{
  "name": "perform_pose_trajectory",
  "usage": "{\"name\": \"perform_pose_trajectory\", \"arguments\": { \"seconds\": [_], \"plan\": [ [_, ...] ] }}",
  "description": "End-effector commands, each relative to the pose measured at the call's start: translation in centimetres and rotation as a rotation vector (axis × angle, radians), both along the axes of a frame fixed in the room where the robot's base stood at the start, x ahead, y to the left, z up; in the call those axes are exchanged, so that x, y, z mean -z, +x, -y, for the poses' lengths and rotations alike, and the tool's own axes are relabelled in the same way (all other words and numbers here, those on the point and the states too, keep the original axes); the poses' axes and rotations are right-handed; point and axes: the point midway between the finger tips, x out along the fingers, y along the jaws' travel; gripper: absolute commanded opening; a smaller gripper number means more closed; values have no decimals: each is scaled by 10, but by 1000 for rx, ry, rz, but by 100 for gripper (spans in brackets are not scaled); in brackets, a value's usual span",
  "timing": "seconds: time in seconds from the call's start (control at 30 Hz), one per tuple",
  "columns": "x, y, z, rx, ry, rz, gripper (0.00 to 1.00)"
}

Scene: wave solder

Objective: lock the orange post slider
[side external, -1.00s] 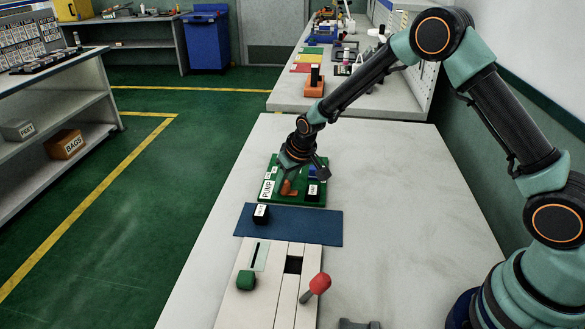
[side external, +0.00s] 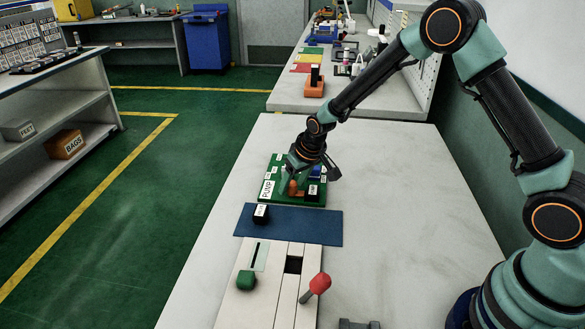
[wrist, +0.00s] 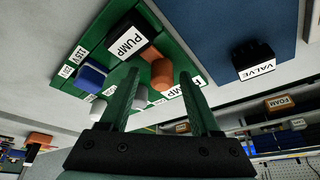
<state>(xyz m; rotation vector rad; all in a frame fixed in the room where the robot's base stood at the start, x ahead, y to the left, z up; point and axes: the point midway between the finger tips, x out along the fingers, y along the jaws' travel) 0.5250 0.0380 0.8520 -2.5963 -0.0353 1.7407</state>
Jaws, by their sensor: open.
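The orange post (side external: 292,187) stands on a green board (side external: 309,203), partly behind my gripper's finger in the side view. In the wrist view the orange post (wrist: 162,74) shows between the two fingertips, beside a black block labelled PUMP (wrist: 127,42). My gripper (wrist: 159,76) is open, with one finger on each side of the post. I cannot tell whether a finger touches it. In the side view my gripper (side external: 303,181) is low over the board. The foot of the post and its track are mostly hidden.
A blue block (wrist: 91,74) and pale pieces are near the post. A black VALVE block (side external: 261,213) sits on the blue mat (side external: 317,225). A pale panel (side external: 268,291) has a green knob (side external: 246,280) and a red-knobbed lever (side external: 320,283). The table right of the board is clear.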

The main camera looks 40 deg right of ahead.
Motion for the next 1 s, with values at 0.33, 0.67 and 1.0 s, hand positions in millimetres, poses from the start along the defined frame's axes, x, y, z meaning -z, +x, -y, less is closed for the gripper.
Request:
{"name": "perform_pose_trajectory", "arguments": {
  "seconds": [0.33, 0.67, 1.0],
  "plan": [
    [-44, -17, 1, 0, 0, 4, 64],
    [-92, -37, 3, 0, 0, 2, 64],
    [-110, -46, 3, 0, 0, -2, 64]
  ]
}}
